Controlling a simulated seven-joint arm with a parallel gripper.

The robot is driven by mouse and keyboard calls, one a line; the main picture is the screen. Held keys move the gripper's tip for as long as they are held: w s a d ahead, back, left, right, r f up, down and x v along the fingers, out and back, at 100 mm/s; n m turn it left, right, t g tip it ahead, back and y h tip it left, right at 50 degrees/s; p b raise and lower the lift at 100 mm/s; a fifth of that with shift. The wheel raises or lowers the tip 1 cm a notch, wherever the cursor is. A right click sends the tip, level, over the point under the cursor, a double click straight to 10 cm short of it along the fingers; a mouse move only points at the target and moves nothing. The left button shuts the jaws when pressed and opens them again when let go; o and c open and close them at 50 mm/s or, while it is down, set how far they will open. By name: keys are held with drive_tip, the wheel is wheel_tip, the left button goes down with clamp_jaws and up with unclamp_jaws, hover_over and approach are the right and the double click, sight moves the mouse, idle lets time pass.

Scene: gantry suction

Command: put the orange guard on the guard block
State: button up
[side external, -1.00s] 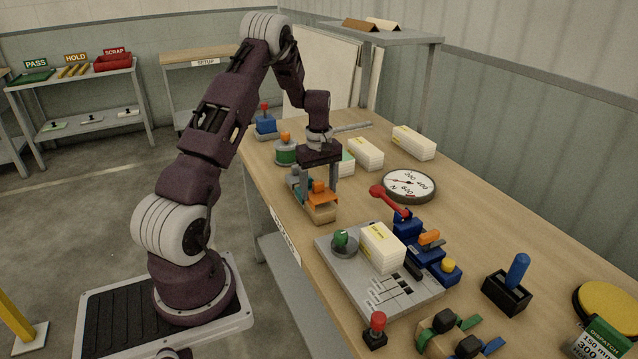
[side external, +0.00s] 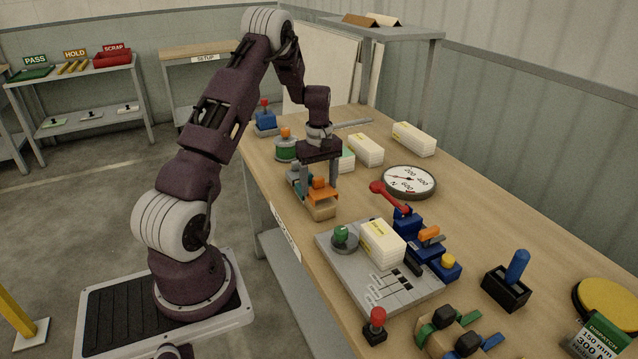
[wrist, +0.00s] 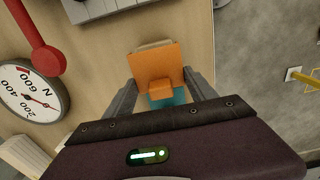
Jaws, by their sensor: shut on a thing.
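The orange guard (side external: 323,192) is a plate with a raised orange knob. It also shows in the wrist view (wrist: 157,62). My gripper (side external: 319,187) points down with its fingers on either side of the guard and is shut on it. In the wrist view my gripper (wrist: 160,80) spans the knob end. The guard block (side external: 319,209) is a pale block directly under the guard; the guard covers much of its top. I cannot tell whether guard and block touch. A teal part shows below the knob in the wrist view.
A grey plate (side external: 372,290) with a white stack (side external: 382,244) and a green knob stands in front. A red-handled blue clamp (side external: 408,226) and a round dial (side external: 408,182) are to the right. A green cylinder (side external: 286,150) and white stacks (side external: 366,149) are behind.

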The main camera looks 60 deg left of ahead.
sight(319, 179)
drive_tip(key=shift+f, duration=1.65)
drive_tip(key=o, duration=1.4)
wheel_tip(319, 179, up, 7)
drive_tip(key=shift+r, duration=0.1)
drive_tip(key=shift+d, duration=0.1)
